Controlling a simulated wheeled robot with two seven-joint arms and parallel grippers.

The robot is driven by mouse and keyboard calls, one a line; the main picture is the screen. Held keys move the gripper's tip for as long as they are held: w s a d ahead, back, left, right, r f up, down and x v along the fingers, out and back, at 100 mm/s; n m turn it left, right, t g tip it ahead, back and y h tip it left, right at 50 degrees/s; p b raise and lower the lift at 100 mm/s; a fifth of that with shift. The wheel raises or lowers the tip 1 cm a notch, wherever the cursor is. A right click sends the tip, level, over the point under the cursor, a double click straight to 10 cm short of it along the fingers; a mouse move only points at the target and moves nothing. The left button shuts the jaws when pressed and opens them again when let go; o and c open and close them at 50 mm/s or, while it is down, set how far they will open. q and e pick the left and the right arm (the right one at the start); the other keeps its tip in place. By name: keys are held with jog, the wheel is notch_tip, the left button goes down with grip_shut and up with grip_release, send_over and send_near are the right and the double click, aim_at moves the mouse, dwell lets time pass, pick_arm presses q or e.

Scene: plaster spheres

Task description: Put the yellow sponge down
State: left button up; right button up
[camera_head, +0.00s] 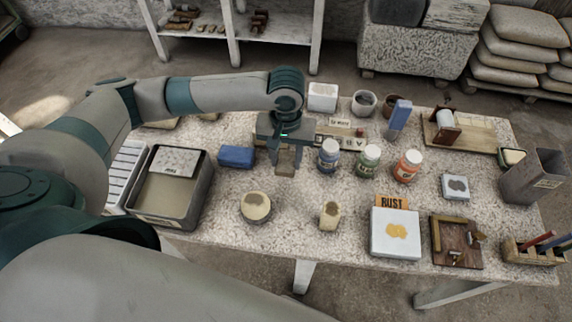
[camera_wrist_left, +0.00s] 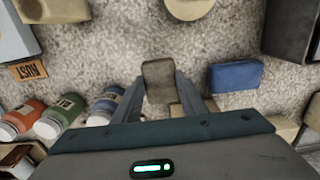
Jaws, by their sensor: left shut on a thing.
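My left gripper (camera_head: 285,165) is above the middle of the stone-topped table and points down. It is shut on a small block that I take for the yellow sponge (camera_head: 286,170). In the left wrist view the sponge (camera_wrist_left: 158,76) looks dull brown between the two fingers (camera_wrist_left: 164,95). I cannot tell whether its lower end touches the table (camera_head: 300,188). A blue block (camera_head: 236,157) lies just left of the gripper. My right gripper is not in view.
Blue (camera_head: 329,156), green (camera_head: 368,160) and orange (camera_head: 406,166) jars stand to the right. A round tan-topped thing (camera_head: 256,207) and a tan block (camera_head: 329,215) stand in front. A dark tray (camera_head: 203,190) is at the left. Bare tabletop lies between the gripper and these front things.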

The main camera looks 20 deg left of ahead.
aim_at(286, 162)
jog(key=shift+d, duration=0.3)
pick_arm(q)
jog(key=shift+f, duration=0.1)
jog(key=shift+f, duration=0.3)
jog(key=shift+f+p, duration=0.55)
jog(key=shift+f, duration=1.1)
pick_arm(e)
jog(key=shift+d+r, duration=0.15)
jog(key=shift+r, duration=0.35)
pick_arm(q)
jog(key=o, duration=0.9)
jog(key=shift+f, duration=0.1)
jog(key=shift+o, duration=0.2)
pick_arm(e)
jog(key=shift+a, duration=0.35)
